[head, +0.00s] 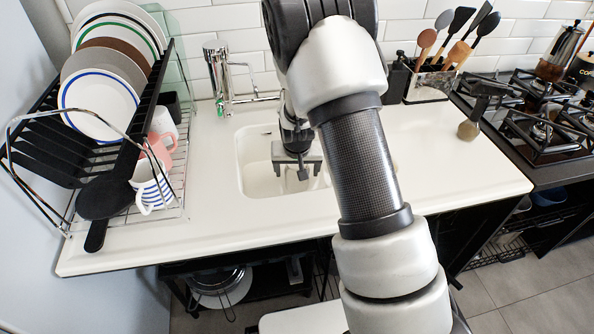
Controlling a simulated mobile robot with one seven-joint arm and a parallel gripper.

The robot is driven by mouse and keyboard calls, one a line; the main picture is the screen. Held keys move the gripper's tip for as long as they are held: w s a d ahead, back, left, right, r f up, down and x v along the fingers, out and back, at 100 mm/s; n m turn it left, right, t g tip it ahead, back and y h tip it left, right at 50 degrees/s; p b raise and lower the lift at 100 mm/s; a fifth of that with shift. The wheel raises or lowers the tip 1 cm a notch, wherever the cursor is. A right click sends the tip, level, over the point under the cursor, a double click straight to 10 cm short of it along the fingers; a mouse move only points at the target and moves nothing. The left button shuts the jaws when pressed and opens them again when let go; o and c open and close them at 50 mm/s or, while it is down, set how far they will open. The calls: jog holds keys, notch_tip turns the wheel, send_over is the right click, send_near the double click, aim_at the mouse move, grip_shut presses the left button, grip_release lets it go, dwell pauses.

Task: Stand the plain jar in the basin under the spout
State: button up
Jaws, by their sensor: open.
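The white basin (255,183) is set into the counter, and my arm covers its right part. The chrome tap (222,78) stands behind its left rear corner. Its spout (262,97) reaches right, towards the basin, and its end is hard to make out beside my arm. My gripper (298,172) points down over the basin, with its jaws apart. A small dark piece shows between the jaws, too small to name. I cannot make out the plain jar; it may be hidden behind my arm or gripper.
A dish rack (160,195) with plates and mugs fills the left. A utensil holder (428,85) stands at the back, right of my arm. The gas hob (540,115) is at the far right. The counter (450,180) right of my arm is mostly clear.

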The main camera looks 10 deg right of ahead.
jog(key=s+p+v, duration=0.1)
jog(key=p+v, duration=0.2)
jog(key=v, duration=1.9)
jog(key=s+r+n, duration=0.1)
jog(key=s+r, duration=0.5)
jog(key=s, duration=0.4)
jog(key=s+d+r+n+t, duration=0.1)
jog(key=s+r, duration=0.6)
jog(key=s, duration=0.4)
jog(key=shift+s+d+y, duration=0.25)
jog(key=shift+d+y, duration=0.05)
jog(key=shift+y, duration=0.1)
